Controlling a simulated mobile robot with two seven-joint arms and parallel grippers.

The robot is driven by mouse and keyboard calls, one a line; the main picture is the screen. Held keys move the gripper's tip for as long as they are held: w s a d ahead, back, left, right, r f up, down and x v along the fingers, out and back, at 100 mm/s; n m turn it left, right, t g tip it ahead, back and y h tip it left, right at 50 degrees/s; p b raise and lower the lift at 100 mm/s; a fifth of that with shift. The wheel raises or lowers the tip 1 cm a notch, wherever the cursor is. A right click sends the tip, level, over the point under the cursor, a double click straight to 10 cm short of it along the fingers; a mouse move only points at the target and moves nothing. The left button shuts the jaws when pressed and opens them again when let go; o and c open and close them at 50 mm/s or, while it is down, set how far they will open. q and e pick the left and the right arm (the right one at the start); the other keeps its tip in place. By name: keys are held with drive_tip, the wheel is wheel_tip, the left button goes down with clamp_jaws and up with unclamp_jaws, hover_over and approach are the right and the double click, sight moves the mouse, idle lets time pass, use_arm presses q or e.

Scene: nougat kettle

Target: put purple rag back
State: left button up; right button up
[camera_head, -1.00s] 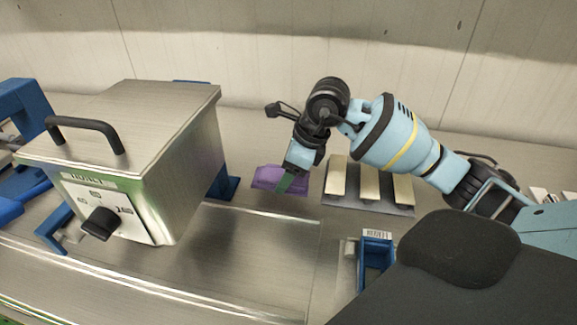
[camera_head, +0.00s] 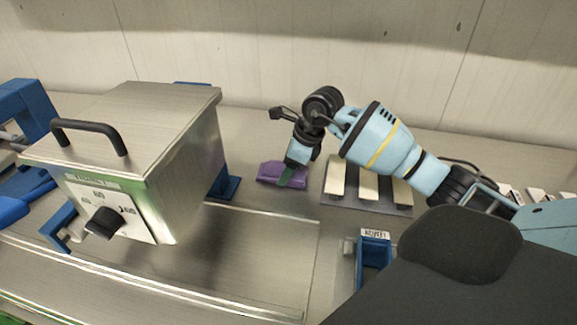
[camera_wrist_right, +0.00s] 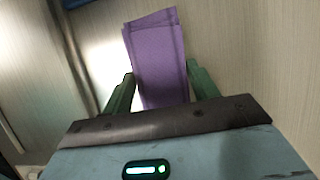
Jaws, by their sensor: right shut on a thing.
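The purple rag (camera_head: 271,171) is on the steel worktop between the metal box and the slatted plate. Whether it touches the surface or is slightly raised, I cannot tell. My right gripper (camera_head: 288,179) reaches down to its near side and is shut on it. In the right wrist view the rag (camera_wrist_right: 158,50) stands out between the two green fingers of my right gripper (camera_wrist_right: 159,78), one on each side. The fingers hide part of the rag in the head view. My left gripper is not in view.
The metal box (camera_head: 185,150) with a black handle and knob stands left. A dark plate (camera_head: 385,208) with pale slats lies right of the rag. A small blue labelled bin (camera_head: 375,248) is nearer. The wall is behind. The front middle worktop (camera_head: 265,255) is clear.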

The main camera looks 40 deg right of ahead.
drive_tip(key=shift+f, duration=0.2)
drive_tip(key=o, duration=0.9)
drive_tip(key=shift+o, duration=0.2)
drive_tip(key=v, duration=1.2)
drive_tip(key=shift+r, duration=0.15)
